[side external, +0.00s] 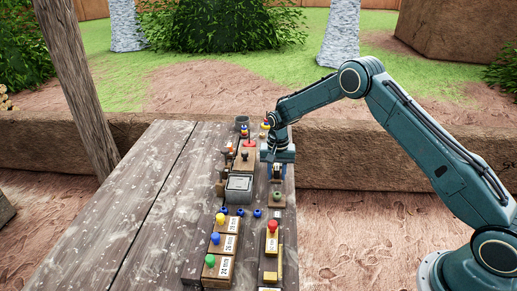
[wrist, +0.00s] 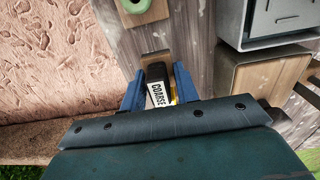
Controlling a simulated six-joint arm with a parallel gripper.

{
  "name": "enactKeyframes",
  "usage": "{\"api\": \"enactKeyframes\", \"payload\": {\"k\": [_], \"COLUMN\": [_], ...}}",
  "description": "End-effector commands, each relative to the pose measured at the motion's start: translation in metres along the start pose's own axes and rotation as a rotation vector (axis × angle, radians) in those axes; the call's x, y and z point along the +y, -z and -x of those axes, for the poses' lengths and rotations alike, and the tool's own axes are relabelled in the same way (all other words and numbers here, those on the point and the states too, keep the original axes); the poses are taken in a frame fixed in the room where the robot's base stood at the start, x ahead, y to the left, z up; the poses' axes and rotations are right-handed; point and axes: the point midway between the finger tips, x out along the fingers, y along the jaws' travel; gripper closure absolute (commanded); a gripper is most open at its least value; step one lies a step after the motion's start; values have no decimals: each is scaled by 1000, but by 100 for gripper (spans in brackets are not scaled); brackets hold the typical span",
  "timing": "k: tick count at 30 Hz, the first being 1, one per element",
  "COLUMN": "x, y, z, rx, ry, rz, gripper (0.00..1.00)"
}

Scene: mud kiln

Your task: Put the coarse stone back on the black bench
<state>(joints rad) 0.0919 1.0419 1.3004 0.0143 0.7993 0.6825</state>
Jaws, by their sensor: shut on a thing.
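The coarse stone (wrist: 158,92) shows in the wrist view as a small block with a dark top and a white label reading COARSE. It sits between the two blue fingers of my gripper (wrist: 158,88), which is shut on it. A brown wooden piece (wrist: 155,58) shows just beyond the stone; I cannot tell whether they touch. In the side view my gripper (side external: 277,173) points down near the right edge of the table, and the stone is hidden or too small to make out there. I cannot pick out the black bench for certain in either view.
A grey box (side external: 239,183) stands left of my gripper on the weathered table (side external: 150,190). A wooden block with a green ring (side external: 277,198) is just in front. Several knobbed blocks, one red-topped (side external: 272,238), stand nearer the camera. The table's left side is clear.

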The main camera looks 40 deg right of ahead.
Motion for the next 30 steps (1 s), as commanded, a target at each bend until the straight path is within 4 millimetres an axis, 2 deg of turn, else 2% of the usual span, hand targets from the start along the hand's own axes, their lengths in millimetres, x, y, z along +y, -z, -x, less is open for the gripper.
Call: {"api": "enactKeyframes", "payload": {"k": [3,7,21,22,24,30], "x": [0,0,0,0,0,0], "y": [0,0,0,0,0,0], "z": [-15,-24,-29,-29,-29,-29], "rx": [-1,0,0,0,0,0], "ry": [0,0,0,0,0,0], "rz": [0,0,0,0,0,0], "gripper": [94,94,94,64,50,48]}}
